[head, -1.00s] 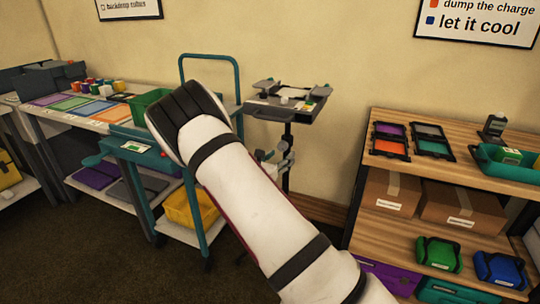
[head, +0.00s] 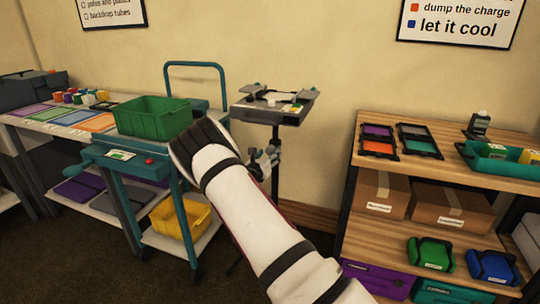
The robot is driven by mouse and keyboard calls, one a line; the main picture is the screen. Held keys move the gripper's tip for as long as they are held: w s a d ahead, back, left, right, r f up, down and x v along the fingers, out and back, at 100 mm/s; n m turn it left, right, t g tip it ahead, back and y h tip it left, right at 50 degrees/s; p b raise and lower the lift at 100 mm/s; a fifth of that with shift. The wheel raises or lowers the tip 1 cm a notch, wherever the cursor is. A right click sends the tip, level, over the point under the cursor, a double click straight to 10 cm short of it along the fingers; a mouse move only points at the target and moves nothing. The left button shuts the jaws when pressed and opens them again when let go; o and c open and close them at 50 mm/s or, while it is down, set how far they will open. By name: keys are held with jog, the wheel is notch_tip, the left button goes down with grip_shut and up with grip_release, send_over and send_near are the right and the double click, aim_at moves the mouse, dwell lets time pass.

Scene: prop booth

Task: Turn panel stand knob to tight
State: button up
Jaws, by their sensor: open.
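A dark stand (head: 275,108) with a flat tray top stands against the wall, just right of the teal cart. Its pole carries grey clamp-like parts (head: 268,158) partway down, just right of my arm. I cannot tell which of these small parts is the knob, nor how tight it is. My arm reaches up from the lower right and ends in view at a black ribbed section in front of the cart. No gripper fingers show. My arm hides the lower part of the stand.
The teal cart (head: 112,172) holds a green bin (head: 153,113) on top and a yellow bin (head: 180,218) below. A wooden shelf (head: 440,160) with frames and boxes stands at right. Some wall is clear between stand and shelf.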

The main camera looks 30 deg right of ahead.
jog(key=shift+x, duration=1.05)
jog(key=c, duration=1.2)
jog(key=shift+o, duration=0.2)
